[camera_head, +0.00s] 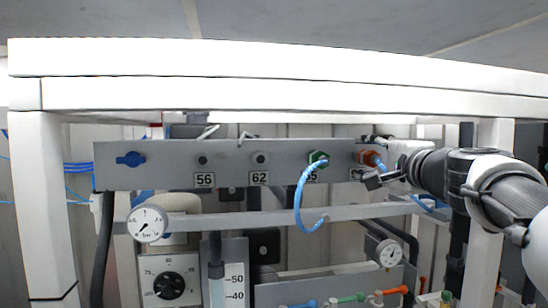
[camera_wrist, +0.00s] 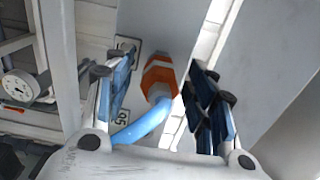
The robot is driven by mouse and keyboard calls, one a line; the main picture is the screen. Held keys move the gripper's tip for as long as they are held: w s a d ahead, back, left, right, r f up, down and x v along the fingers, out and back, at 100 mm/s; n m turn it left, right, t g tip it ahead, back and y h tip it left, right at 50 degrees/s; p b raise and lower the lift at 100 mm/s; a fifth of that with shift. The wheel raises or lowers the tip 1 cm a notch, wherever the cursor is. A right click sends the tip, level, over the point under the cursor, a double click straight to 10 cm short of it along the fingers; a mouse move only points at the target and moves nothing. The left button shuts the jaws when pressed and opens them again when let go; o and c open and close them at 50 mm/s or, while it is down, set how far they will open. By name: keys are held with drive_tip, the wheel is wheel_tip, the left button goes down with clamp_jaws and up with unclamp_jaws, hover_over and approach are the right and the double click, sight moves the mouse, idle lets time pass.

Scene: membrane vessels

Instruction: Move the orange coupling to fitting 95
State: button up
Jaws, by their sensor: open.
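The orange coupling (camera_head: 365,156) is at the right end of the grey fitting panel (camera_head: 228,176), with a blue hose running from it. In the wrist view the coupling (camera_wrist: 160,75) shows a white band and lies between my open fingers, with clear gaps on both sides. My gripper (camera_head: 376,178) is at the coupling and partly hides it; in the wrist view its fingers (camera_wrist: 160,105) stand apart. The wrist view shows a label (camera_wrist: 121,118) that seems to read 95, in a turned picture. In the head view, the label beneath the green coupling is partly covered by hose.
A green coupling (camera_head: 318,158) with a looping blue hose (camera_head: 299,200) sits left of the orange one. Fittings marked 56 (camera_head: 203,160) and 62 (camera_head: 260,158) look free. A blue valve (camera_head: 130,159), gauges and a white frame beam (camera_head: 270,94) surround the panel.

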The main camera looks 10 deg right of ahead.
sight(379, 159)
idle(0.3)
clamp_jaws()
idle(0.6)
drive_tip(key=shift+s+f, duration=0.1)
drive_tip(key=shift+s, duration=0.05)
drive_tip(key=shift+s+d+r+b, duration=0.15)
drive_tip(key=shift+s+b, duration=0.4)
drive_tip(key=shift+s, duration=0.95)
drive_tip(key=shift+s+a+r+b, duration=0.1)
drive_tip(key=shift+s+b, duration=0.4)
drive_tip(key=shift+s, duration=0.95)
drive_tip(key=shift+d, duration=0.1)
drive_tip(key=d+p, duration=0.4)
drive_tip(key=d, duration=0.7)
drive_tip(key=shift+s+d, duration=0.15)
drive_tip(key=shift+s, duration=0.05)
